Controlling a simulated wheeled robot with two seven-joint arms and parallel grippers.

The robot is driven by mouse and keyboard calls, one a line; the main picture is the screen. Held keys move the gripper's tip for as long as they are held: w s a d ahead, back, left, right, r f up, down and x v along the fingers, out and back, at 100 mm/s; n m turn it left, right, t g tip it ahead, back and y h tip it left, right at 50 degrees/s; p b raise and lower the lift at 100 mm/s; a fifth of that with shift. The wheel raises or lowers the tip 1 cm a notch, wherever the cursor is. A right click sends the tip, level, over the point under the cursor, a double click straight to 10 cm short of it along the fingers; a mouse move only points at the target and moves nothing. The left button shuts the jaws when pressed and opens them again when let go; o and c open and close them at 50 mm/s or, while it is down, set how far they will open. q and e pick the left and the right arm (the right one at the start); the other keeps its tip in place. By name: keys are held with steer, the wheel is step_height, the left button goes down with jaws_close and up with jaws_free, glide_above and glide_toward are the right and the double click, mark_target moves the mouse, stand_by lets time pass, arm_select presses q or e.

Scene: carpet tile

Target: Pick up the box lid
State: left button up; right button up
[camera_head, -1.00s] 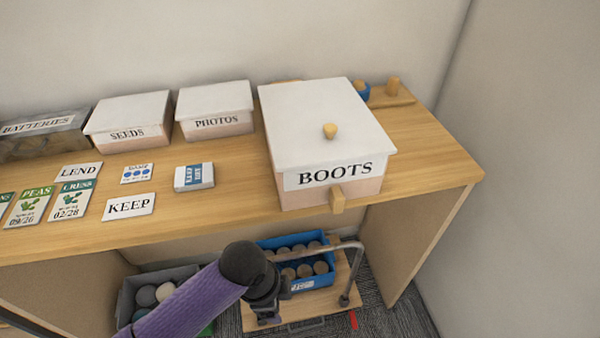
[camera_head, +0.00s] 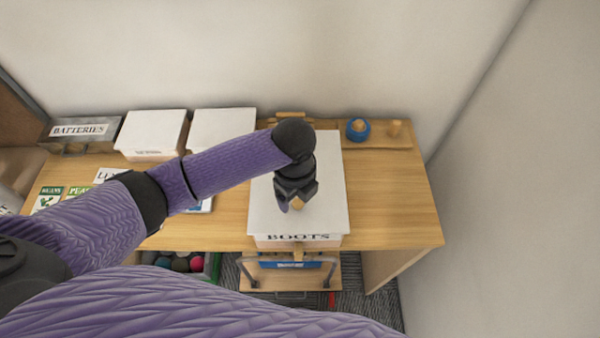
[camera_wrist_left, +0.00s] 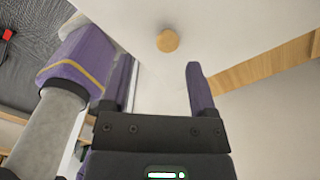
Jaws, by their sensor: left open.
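The white box lid (camera_head: 325,185) lies on the box labelled BOOTS (camera_head: 298,241) on the wooden desk. A small wooden knob (camera_head: 299,203) stands on the lid, partly hidden by my gripper. My left gripper (camera_head: 292,202) is over the lid, right at the knob in the head view. In the left wrist view the knob (camera_wrist_left: 167,40) shows beyond the fingertips and between their lines, against the white lid (camera_wrist_left: 220,30). My left gripper (camera_wrist_left: 158,75) is open, with nothing between its fingers. My right gripper does not show.
Two more white-lidded boxes (camera_head: 152,130) and a BATTERIES bin (camera_head: 82,130) stand at the back left. The desk right of the BOOTS box is clear (camera_head: 395,200).

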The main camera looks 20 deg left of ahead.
mark_target(298, 202)
arm_select(q)
steer(key=f, duration=0.2)
steer(key=w+f, duration=0.1)
steer(key=f, duration=0.1)
steer(key=shift+f+b, duration=0.3)
steer(key=shift+f, duration=0.1)
steer(key=shift+s, duration=0.15)
steer(key=c, duration=0.3)
jaws_close()
